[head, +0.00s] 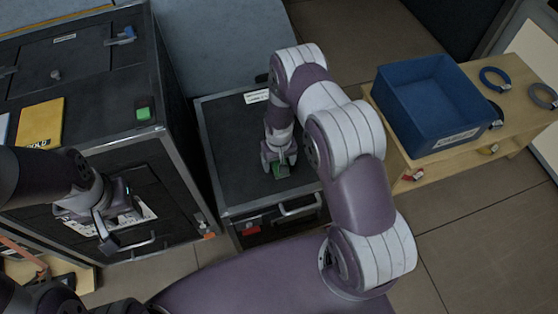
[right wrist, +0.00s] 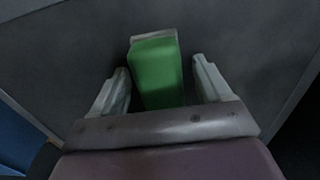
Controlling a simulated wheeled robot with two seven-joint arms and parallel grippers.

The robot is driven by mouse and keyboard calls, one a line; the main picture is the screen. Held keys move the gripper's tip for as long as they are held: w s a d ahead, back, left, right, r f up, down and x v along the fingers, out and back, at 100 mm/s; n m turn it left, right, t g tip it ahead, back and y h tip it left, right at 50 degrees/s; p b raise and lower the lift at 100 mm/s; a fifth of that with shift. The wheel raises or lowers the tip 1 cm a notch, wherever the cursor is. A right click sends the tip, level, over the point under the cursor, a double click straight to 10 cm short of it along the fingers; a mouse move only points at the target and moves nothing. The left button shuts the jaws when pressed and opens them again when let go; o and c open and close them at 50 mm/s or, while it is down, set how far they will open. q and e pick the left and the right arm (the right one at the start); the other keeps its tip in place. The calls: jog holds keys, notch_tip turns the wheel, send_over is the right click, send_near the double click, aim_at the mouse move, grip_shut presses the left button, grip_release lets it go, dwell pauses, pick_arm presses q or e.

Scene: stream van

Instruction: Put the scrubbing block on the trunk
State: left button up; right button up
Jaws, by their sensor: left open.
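A green block with a pale end (right wrist: 157,72) lies between the fingers of my right gripper (right wrist: 163,85) in the right wrist view. The fingers stand apart, with a clear gap on the block's right side. In the head view this green block (head: 281,170) shows partly under my right gripper (head: 279,160), low over the top of a small black trunk (head: 230,150). A second small green block (head: 143,114) sits on the larger black trunk (head: 100,90) at left. My left gripper (head: 118,220) is open and empty before that trunk's front.
Bare floor (head: 465,225) shows at lower right.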

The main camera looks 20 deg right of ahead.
jog(key=shift+r, duration=0.45)
notch_tip(320, 180, up, 17)
jog(key=s+p, duration=0.1)
jog(key=s, duration=0.1)
jog(key=s+r+p, duration=0.3)
jog(key=s+r, duration=0.4)
jog(key=r, duration=0.2)
jog(key=s+a+r+t+p, duration=0.1)
jog(key=s+r+p, duration=0.1)
jog(key=s+r, duration=0.4)
notch_tip(320, 180, up, 3)
jog(key=shift+s+a+n+p, duration=0.3)
jog(key=shift+s+n+p, duration=0.05)
jog(key=shift+n+p, duration=0.05)
